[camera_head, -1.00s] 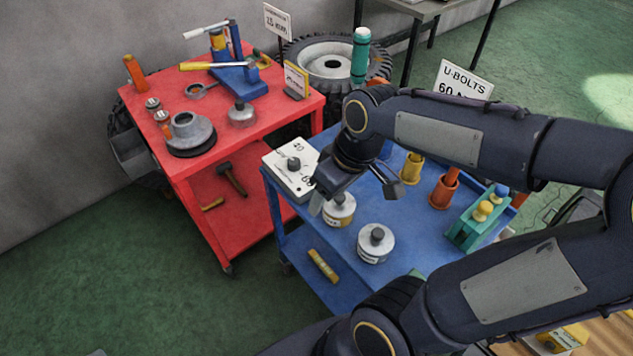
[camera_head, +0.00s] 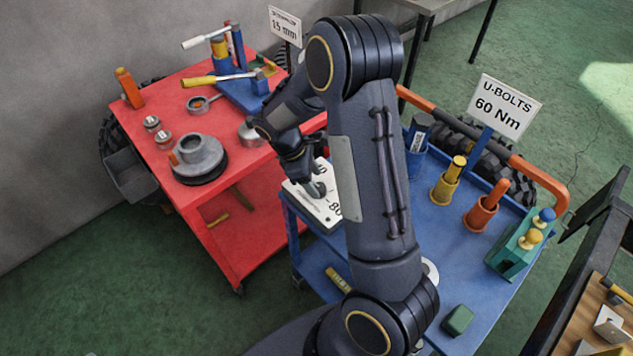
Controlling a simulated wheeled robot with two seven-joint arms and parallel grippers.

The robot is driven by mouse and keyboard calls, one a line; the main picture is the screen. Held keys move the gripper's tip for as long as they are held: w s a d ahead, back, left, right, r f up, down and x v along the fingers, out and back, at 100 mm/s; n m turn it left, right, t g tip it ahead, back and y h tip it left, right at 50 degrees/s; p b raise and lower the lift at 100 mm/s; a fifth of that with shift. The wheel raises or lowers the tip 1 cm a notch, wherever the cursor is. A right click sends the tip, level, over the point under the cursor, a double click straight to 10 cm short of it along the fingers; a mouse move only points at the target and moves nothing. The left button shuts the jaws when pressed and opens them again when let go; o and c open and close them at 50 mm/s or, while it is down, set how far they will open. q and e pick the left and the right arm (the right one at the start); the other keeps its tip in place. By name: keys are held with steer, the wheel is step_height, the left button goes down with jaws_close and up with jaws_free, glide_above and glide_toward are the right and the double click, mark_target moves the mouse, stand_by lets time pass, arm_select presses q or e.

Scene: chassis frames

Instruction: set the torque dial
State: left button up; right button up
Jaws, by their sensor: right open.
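The torque dial is a white plate (camera_head: 323,214) with black numbers on the near left corner of the blue cart (camera_head: 470,260); "80" is partly readable. My right gripper (camera_head: 314,186) is over the plate, pointing down, with its fingers where the knob sits. The jaws are open. The knob is hidden behind my gripper, so I cannot tell whether the fingers touch it or where it points. A sign (camera_head: 505,107) behind the cart reads "U-BOLTS 60 Nm". My left gripper is out of view.
A red cart (camera_head: 225,225) with tools and a grey hub (camera_head: 201,156) stands close at the left. Yellow (camera_head: 446,185) and orange (camera_head: 482,211) holders and a teal rack (camera_head: 513,253) stand on the blue cart. My right arm hides its middle.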

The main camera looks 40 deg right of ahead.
mark_target(319, 190)
steer(key=shift+x, duration=1.15)
steer(key=c, duration=1)
